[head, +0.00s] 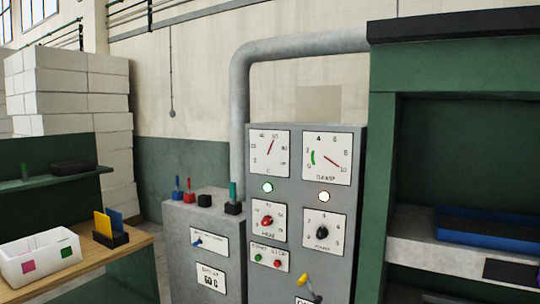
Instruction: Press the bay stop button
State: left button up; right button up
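A grey control cabinet (306,210) stands in the middle of the view. Low on its left side is a small white plate (269,257) with lettering that seems to end in "STOP". On this plate sit a green button (258,258) at the left and a red button (277,264) at the right, under that word. Nothing covers either button. I cannot tell whether either is pressed in. Neither of my grippers is in view.
Above the plate are a red knob (266,221), a black knob (322,231) and two dials. A yellow-handled lever (308,287) juts out lower right of the buttons. A lower grey box (202,240) stands left, a green press frame (384,180) right.

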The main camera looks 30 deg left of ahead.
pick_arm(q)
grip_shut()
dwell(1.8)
